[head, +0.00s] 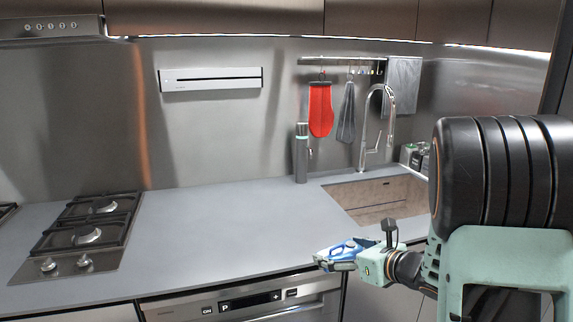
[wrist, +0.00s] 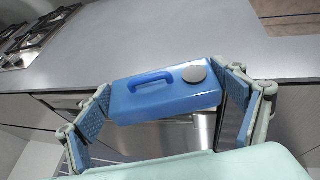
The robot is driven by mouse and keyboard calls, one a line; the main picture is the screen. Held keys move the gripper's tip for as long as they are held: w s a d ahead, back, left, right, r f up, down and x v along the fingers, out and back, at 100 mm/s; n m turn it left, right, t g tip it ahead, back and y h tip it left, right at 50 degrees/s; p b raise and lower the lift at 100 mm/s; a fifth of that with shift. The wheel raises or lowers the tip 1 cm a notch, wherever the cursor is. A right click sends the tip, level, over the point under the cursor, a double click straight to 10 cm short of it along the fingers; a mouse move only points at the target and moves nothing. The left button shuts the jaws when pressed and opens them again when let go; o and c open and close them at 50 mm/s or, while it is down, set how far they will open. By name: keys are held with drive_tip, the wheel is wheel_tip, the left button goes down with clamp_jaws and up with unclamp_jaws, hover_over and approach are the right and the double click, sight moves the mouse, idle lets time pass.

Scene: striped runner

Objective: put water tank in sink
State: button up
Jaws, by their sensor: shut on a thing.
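The water tank (wrist: 165,92) is a blue box with a blue handle and a round grey cap on its top. My gripper (wrist: 167,100) is shut on it, with a finger pad against each end in the wrist view. In the head view my gripper (head: 338,256) and the blue tank (head: 350,246) are in front of the counter's front edge, left of the sink, and the tank is partly hidden by the fingers. The sink (head: 378,196) is a brownish basin set in the counter at the right, beyond my gripper. A corner of the sink (wrist: 290,12) shows at the wrist view's top right.
The grey counter (head: 230,225) is clear between the gas hob (head: 85,236) and the sink. A dark bottle (head: 301,155) stands by the sink's back left. The tall tap (head: 377,125) rises behind the basin. A dishwasher (head: 245,303) is below the counter.

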drive_tip(key=r+m+h+p, duration=0.1)
drive_tip(key=r, duration=0.2)
drive_tip(key=w+r+t+h+p, duration=0.1)
drive_tip(key=r+p, duration=0.1)
drive_tip(key=r, duration=0.1)
drive_tip(key=w+r+m+p, duration=0.1)
drive_tip(key=r+p, duration=0.1)
drive_tip(key=r, duration=0.1)
drive_tip(key=shift+w+m+h, duration=0.15)
drive_tip(key=shift+m+h, duration=0.15)
drive_tip(key=shift+h, duration=0.1)
wheel_tip(320, 180, up, 7)
drive_tip(key=s+m+t+h+p, duration=0.1)
drive_tip(key=m+h+p, duration=0.2)
drive_tip(key=p, duration=0.3)
drive_tip(key=shift+m+h+p, duration=0.3)
drive_tip(key=shift+h+p, duration=0.1)
drive_tip(key=shift+h, duration=0.2)
drive_tip(key=shift+r, duration=0.1)
